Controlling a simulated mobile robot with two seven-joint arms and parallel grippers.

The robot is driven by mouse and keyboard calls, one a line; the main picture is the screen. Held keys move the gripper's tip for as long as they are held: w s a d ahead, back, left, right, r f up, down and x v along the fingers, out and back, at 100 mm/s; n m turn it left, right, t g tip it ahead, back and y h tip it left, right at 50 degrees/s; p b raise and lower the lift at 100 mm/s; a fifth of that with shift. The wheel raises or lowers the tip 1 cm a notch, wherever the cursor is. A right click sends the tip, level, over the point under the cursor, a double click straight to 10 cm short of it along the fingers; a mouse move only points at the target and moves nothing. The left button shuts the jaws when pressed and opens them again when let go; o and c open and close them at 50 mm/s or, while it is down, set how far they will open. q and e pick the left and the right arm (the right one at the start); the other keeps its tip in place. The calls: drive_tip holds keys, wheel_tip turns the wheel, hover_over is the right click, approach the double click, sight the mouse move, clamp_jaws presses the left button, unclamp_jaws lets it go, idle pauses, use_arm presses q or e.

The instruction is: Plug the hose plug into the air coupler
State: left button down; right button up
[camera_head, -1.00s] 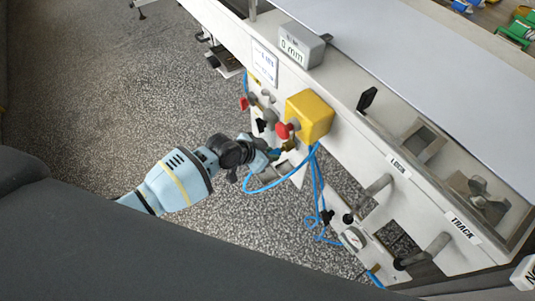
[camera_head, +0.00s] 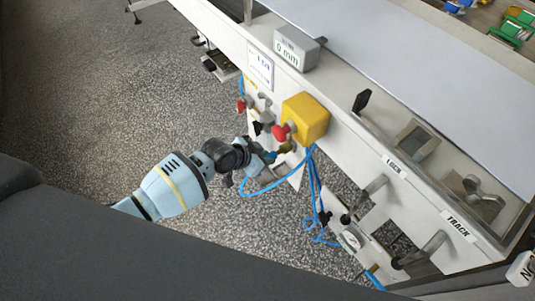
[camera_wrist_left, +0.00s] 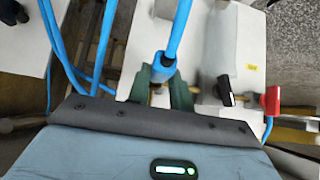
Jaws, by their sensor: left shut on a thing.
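My left gripper (camera_head: 270,157) is by the machine's side panel, below and left of the yellow box. In the left wrist view its dark green fingers (camera_wrist_left: 161,86) are shut on the hose plug (camera_wrist_left: 163,66), at the end of a blue hose (camera_wrist_left: 179,28). In the head view the blue hose (camera_head: 262,193) loops from the gripper to below the yellow box. A small brass-coloured fitting (camera_head: 287,147) is just beyond the fingertips and may be the air coupler. I cannot tell whether the plug touches it. My right gripper is not in view.
The yellow box (camera_head: 306,117) with a red knob (camera_head: 281,132) juts out above the gripper. A red-handled valve (camera_head: 241,105) is to its left. More blue hoses (camera_head: 316,190) hang to its right. LOCK and TRACK handles are farther right. Open speckled floor (camera_head: 110,110) is at left.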

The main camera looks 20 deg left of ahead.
use_arm(q)
drive_tip(key=shift+s+a+r+p, duration=0.1)
drive_tip(key=shift+s+a+p, duration=0.35)
drive_tip(key=shift+s+a, duration=0.3)
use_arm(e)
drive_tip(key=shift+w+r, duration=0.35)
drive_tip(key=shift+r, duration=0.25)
use_arm(q)
drive_tip(key=shift+s, duration=0.15)
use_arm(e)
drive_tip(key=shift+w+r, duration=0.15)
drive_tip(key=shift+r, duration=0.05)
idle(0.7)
